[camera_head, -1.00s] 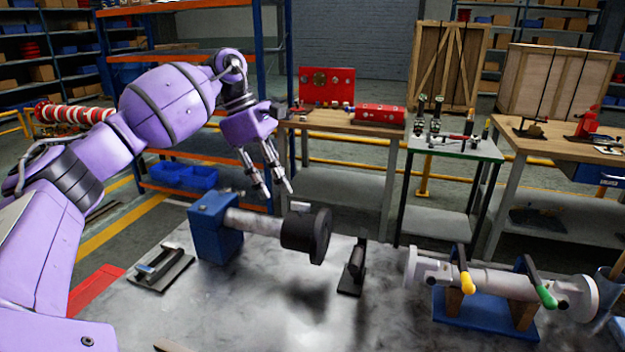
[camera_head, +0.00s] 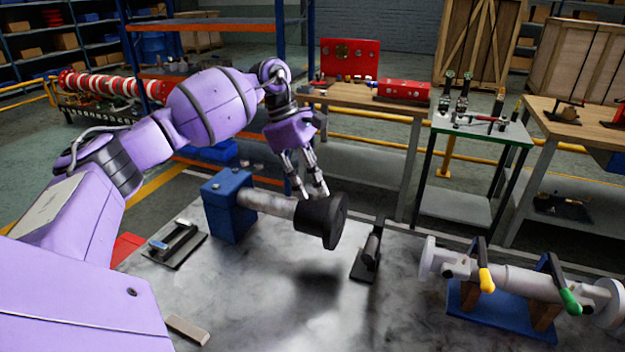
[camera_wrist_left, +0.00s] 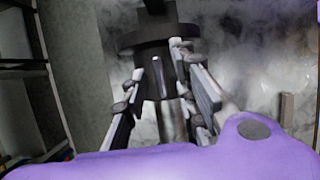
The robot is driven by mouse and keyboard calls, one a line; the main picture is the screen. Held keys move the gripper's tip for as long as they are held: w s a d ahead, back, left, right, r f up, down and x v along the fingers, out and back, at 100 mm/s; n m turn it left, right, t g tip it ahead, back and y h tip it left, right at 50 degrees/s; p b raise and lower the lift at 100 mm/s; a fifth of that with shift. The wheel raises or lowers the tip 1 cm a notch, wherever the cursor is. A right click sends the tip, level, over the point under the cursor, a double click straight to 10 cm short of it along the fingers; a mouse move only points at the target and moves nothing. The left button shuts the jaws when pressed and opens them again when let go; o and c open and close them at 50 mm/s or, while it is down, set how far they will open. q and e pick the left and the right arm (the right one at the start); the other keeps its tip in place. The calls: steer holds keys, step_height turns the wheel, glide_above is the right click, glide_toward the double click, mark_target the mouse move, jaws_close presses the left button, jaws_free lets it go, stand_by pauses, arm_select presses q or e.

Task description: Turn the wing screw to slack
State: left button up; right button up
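A blue block (camera_head: 229,205) on the grey workbench holds a horizontal metal shaft (camera_head: 265,202) with a thick black cylinder (camera_head: 321,222) at its end. My left gripper (camera_head: 311,194) points down at the top of this cylinder, its two fingertips apart. In the head view the fingers hide the spot where the small pale wing screw sat. In the left wrist view the fingers (camera_wrist_left: 175,75) are apart just above the black cylinder (camera_wrist_left: 150,40). A narrow pale piece (camera_wrist_left: 181,62) between them may be the wing screw; contact cannot be told. My right gripper is not in view.
A small black stand (camera_head: 368,255) is right of the cylinder. A pipe with yellow and green handles (camera_head: 515,278) rests on a blue base at right. A black tray (camera_head: 175,246) lies at left. The bench front is mostly clear.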

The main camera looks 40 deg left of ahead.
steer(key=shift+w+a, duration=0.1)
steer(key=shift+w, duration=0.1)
arm_select(q)
jaws_close()
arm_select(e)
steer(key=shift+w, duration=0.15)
